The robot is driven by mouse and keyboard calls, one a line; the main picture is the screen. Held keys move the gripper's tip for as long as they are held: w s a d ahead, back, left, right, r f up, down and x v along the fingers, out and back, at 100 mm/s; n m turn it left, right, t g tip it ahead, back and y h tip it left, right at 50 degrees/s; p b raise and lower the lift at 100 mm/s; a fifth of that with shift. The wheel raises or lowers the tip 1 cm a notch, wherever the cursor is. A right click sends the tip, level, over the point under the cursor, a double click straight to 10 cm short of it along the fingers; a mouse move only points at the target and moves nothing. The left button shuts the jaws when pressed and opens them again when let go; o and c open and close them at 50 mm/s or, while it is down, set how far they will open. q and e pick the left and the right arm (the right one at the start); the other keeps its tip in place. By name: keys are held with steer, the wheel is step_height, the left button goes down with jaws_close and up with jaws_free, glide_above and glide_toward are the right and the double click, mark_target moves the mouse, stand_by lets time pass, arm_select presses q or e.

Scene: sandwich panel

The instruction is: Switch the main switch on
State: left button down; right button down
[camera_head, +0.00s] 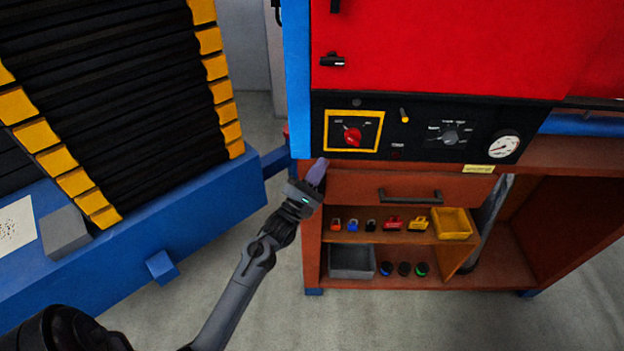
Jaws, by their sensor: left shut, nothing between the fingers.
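The main switch (352,136) is a red rotary knob on a panel with a yellow square frame (379,131), set at the left of the black control panel (318,122). The fine print around the knob is too small to read, so its setting is unclear. My left gripper (322,165) is shut and empty. In the picture its fingertips are just below and left of the yellow frame, near the panel's lower edge. They appear apart from the knob. My right gripper is not in view.
The black panel also carries a grey knob (450,137), a yellow-tipped lever (404,115) and a round gauge (504,144). Below are a drawer handle (410,196) and shelves with small parts, a yellow bin (452,224) and a grey bin (351,262). A blue machine frame (215,207) stands left.

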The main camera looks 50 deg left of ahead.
mark_target(347, 135)
arm_select(q)
steer(key=shift+w+d+r+p, duration=0.15)
steer(key=shift+w+d+r, duration=0.1)
steer(key=shift+w+r, duration=0.6)
steer(key=shift+w+d+r+p, duration=0.2)
steer(key=shift+w+r, duration=0.5)
steer(key=shift+w, duration=0.2)
steer(key=shift+w+d+r+p, duration=0.15)
steer(key=shift+w+d+r, duration=0.1)
steer(key=shift+w+r, duration=0.6)
